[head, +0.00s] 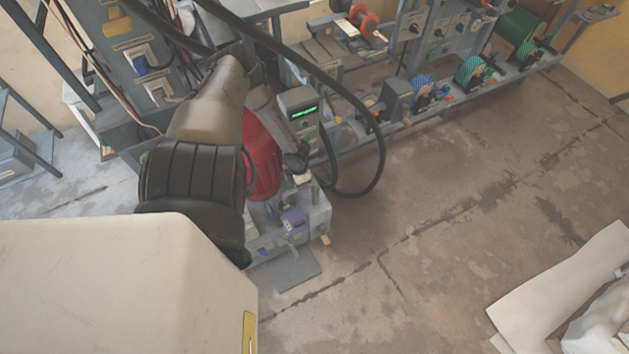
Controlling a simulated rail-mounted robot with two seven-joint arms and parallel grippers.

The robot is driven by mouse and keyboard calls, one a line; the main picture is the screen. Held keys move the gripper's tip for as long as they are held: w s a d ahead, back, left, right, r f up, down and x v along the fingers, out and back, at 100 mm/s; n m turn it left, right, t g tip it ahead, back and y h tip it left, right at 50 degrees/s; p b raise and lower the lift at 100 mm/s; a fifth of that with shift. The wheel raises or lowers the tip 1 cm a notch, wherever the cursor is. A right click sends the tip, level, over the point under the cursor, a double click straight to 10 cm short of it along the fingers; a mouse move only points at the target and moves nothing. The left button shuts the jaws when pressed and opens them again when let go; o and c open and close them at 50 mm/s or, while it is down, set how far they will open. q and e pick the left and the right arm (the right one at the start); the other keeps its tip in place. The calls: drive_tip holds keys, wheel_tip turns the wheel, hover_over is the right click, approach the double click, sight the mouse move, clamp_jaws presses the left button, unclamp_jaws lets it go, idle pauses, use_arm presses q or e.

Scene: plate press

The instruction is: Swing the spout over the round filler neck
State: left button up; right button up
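I cannot make out the spout or the round filler neck in the head view. A thick black hose (372,115) comes in from the top and hangs in a loop beside a machine with a red ribbed housing (262,155). My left arm reaches in from the lower left across that machine and covers part of it. No fingers show at the arm's far end. My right gripper is not in view.
A grey box with a green display (302,112) stands beside the red housing. A blue fitting (293,220) sits on the machine's low base. A long grey rack with green and blue rolls (470,70) runs along the back. The concrete floor (450,190) is clear at centre right.

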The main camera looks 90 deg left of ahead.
use_arm(q)
wheel_tip(320, 180, up, 13)
drive_tip(key=p, duration=0.4)
idle(0.6)
